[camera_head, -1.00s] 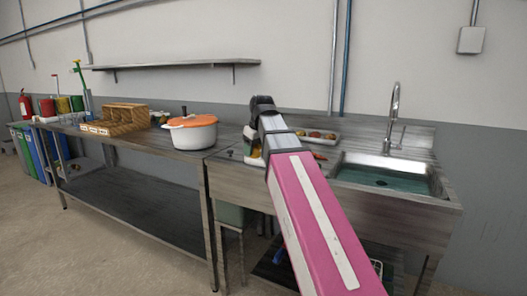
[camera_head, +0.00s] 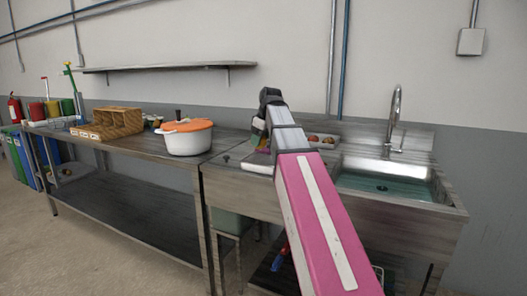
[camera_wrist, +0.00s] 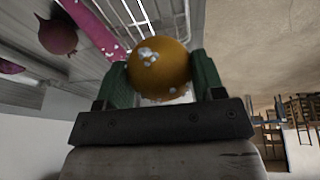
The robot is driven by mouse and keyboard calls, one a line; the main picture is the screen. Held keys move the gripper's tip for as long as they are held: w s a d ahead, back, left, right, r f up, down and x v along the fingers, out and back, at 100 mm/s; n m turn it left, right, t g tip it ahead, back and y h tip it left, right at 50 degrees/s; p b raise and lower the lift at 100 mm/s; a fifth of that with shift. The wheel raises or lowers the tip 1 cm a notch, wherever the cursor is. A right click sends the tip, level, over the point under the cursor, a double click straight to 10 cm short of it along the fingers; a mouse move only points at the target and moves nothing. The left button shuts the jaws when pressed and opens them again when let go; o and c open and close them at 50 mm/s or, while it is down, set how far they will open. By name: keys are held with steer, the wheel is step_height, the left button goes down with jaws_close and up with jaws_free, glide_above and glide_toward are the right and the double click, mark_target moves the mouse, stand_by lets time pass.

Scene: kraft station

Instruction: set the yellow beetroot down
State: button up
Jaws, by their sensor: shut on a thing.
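The yellow beetroot (camera_wrist: 158,62) is a round, dull orange-yellow ball with pale glossy patches. In the wrist view my gripper (camera_wrist: 160,78) is shut on it, with a green finger pad against each side. In the head view my arm covers most of the gripper, and I cannot make out the yellow beetroot there. A dark red beetroot (camera_wrist: 57,37) shows apart from the gripper at the upper left of the wrist view.
A tray (camera_head: 338,141) with small round items lies behind my arm, beside the sink (camera_head: 395,185) holding water. A white pot with an orange lid (camera_head: 187,138) and a wooden crate (camera_head: 118,121) stand on the left bench.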

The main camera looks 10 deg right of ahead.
steer(key=shift+w+d+f, duration=0.6)
steer(key=shift+d+f, duration=0.05)
steer(key=shift+d, duration=0.15)
steer(key=shift+f, duration=1.95)
steer(key=shift+f, duration=0.15)
steer(key=o, duration=1)
steer(key=shift+c, duration=0.2)
steer(key=v, duration=1.2)
